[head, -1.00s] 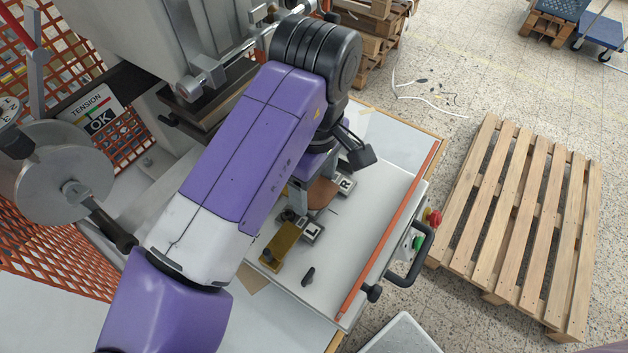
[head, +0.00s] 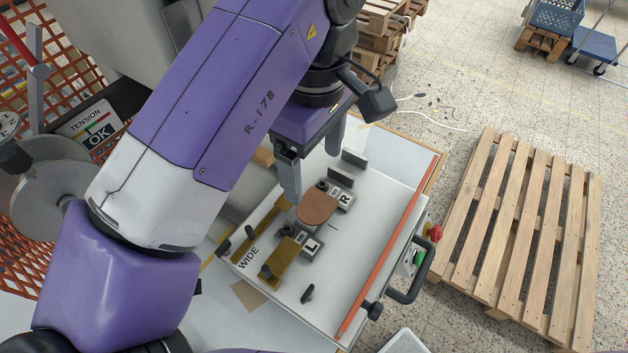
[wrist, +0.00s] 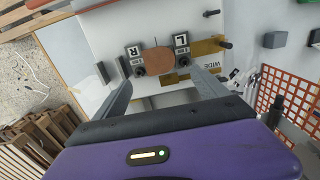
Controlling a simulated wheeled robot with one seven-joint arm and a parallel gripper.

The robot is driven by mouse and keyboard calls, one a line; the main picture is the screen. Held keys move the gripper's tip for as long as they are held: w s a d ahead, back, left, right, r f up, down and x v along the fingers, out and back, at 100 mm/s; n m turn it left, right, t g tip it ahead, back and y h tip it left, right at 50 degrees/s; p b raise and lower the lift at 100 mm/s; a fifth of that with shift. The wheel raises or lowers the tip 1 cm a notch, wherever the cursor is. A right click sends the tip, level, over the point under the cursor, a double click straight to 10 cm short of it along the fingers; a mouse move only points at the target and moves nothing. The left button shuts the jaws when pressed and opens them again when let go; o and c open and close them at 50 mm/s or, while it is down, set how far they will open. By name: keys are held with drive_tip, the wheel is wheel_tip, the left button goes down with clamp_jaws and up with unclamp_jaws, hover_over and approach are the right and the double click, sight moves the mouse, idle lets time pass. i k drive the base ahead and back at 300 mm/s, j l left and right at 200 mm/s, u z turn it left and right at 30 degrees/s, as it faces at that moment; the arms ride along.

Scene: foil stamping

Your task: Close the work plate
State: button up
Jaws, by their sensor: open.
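The work plate (head: 352,228) is a flat white plate pulled out in front of the foil stamping machine, with a black handle (head: 409,272) on its right front side. It also shows in the wrist view (wrist: 112,35). A brown leather piece (head: 317,207) lies on it between blocks marked L (head: 311,247) and R (head: 343,197). It also shows in the wrist view (wrist: 158,61). My gripper (head: 315,172) is above the plate, at its far side near the leather piece, with its fingers apart and nothing between them. In the wrist view my gripper (wrist: 163,86) points toward the leather piece.
A wooden pallet (head: 525,223) lies on the floor to the right. A red button (head: 434,232) and a green button (head: 417,258) sit beside the handle. A tension dial (head: 50,190) and orange mesh (head: 25,262) are at the left. An orange strip (head: 388,243) runs along the plate's right edge.

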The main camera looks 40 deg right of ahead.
sight(339, 258)
drive_tip(key=k, duration=1)
